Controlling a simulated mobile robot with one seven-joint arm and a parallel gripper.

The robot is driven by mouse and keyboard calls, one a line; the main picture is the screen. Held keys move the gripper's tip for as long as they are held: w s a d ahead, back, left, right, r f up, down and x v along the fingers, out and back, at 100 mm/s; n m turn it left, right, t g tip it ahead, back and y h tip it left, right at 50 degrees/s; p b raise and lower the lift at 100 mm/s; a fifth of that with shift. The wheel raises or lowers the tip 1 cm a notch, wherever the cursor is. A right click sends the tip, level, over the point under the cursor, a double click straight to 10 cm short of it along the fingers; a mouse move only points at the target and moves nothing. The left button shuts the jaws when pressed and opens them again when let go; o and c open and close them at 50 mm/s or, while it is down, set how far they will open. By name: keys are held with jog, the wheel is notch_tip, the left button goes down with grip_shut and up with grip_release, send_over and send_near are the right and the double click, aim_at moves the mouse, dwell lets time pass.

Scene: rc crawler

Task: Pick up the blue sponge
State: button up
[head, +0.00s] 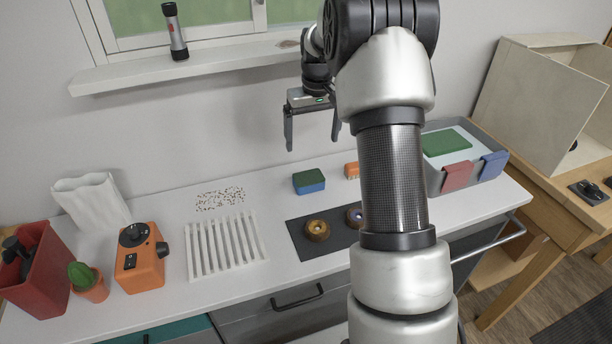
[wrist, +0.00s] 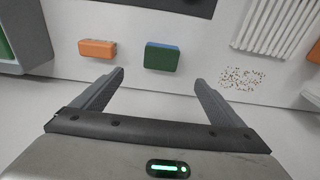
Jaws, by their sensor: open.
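The blue sponge (head: 311,187) has a green top layer and lies flat on the white counter, behind the dark mat. In the wrist view the sponge (wrist: 162,57) shows mostly its green top, with a thin blue edge. My gripper (head: 312,141) is open and empty, pointing down above the back of the counter. It is above and behind the sponge, apart from it. In the wrist view the sponge appears just beyond the gap between my fingertips (wrist: 159,77).
An orange block-like item (head: 351,170) sits right of the sponge. The dark mat (head: 333,236) holds two ring-shaped things. A white slatted rack (head: 224,248) and scattered crumbs (head: 220,198) are to the left. A grey tray (head: 434,182) stands right, partly behind my arm.

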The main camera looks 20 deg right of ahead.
aim_at(309, 177)
jog(key=f, duration=0.5)
jog(key=w+f, duration=0.1)
jog(key=f, duration=0.4)
jog(key=w+f, duration=0.1)
jog(key=f, duration=0.5)
jog(key=shift+a, duration=0.15)
jog(key=shift+c, duration=0.2)
jog(key=c, duration=1.1)
